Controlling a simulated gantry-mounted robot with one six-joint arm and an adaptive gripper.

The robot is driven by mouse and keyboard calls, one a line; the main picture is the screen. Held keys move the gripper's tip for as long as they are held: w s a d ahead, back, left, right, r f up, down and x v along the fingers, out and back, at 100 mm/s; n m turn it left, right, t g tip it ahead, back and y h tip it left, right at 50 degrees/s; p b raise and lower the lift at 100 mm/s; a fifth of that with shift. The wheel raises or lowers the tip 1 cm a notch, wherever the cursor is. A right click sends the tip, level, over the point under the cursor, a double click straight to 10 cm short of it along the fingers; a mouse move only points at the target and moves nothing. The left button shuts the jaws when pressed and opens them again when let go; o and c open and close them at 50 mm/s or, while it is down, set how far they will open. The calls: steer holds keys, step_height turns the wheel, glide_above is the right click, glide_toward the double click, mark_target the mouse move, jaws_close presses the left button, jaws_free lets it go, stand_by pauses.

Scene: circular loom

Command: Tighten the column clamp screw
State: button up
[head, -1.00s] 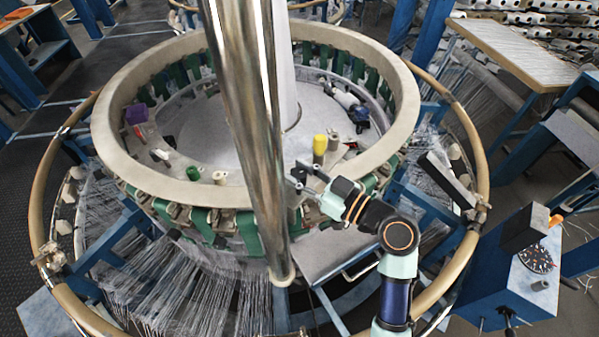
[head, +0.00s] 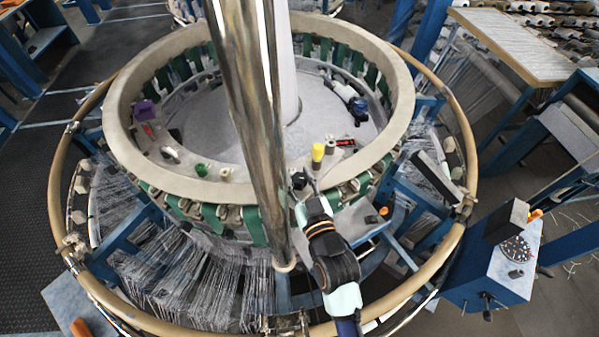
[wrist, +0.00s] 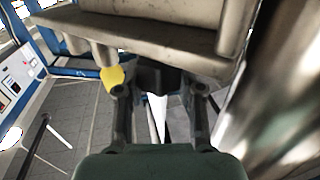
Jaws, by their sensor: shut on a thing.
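The polished metal column (head: 258,130) stands upright in front of the ring in the head view and fills the right side of the wrist view (wrist: 285,85). My gripper (head: 304,186) is just right of the column, by the ring's near edge. In the wrist view my gripper (wrist: 159,88) has its two fingers either side of a dark knob (wrist: 152,76), which I take for the clamp screw. The knob sits under a wide pale metal part (wrist: 150,32). The fingers hide part of the knob, and its thread does not show.
A tan outer hoop (head: 60,170) encircles the machine. A blue control box (head: 505,270) stands at the right. White threads (head: 190,285) hang below the ring.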

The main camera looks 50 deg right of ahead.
stand_by(0.4)
steer(key=o, duration=1.2)
steer(key=shift+c, duration=0.2)
steer(key=shift+f+b, duration=0.15)
steer(key=shift+b, duration=0.15)
